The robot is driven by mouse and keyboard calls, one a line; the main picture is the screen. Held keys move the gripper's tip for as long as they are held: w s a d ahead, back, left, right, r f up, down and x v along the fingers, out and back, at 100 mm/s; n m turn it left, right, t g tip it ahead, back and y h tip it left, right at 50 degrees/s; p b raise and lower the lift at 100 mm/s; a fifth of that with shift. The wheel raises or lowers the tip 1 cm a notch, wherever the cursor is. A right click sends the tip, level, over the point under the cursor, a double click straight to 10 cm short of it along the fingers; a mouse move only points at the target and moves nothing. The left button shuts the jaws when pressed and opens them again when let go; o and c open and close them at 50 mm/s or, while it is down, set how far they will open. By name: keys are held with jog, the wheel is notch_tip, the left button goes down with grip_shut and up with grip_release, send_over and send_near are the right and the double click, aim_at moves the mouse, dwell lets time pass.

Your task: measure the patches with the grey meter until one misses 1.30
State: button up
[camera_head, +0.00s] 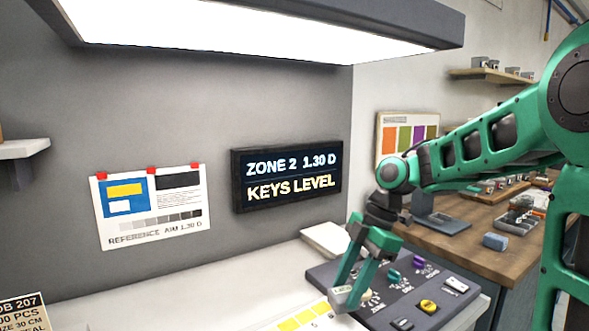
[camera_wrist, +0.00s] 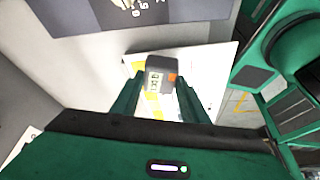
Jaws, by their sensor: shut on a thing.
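My gripper (camera_head: 356,285) is shut on the grey meter (camera_wrist: 161,66), a small box with an orange button and a pale display too small to read. In the head view the meter (camera_head: 345,296) shows only in part between the fingers. It is over or on the white printed sheet (camera_wrist: 220,62) with yellow patches (camera_head: 303,318). I cannot tell if it touches the sheet. The wall display (camera_head: 287,175) reads "ZONE 2 1.30 D" and "KEYS LEVEL". The reference card (camera_head: 152,207) reads "AIM 1.30 D".
A dark console (camera_head: 410,292) with coloured knobs and buttons stands right beside my gripper. A lit hood (camera_head: 250,28) hangs above. A job card (camera_head: 22,313) is at the lower left. A wooden bench (camera_head: 480,240) with trays is behind my arm.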

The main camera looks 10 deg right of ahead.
dwell(0.6)
jog(key=a+n, duration=0.1)
jog(key=a, duration=0.4)
jog(key=a+n, duration=0.1)
jog(key=a, duration=0.4)
jog(key=a+n+g, duration=0.1)
jog(key=a, duration=0.4)
jog(key=shift+s, duration=0.4)
jog(key=shift+s+a+n, duration=0.15)
jog(key=shift+a+n, duration=0.15)
jog(key=shift+a, duration=0.35)
jog(key=shift+f, duration=1.2)
jog(key=shift+s+f, duration=0.1)
jog(key=shift+f, duration=0.15)
jog(key=shift+r, duration=1.5)
jog(key=shift+f, duration=1.5)
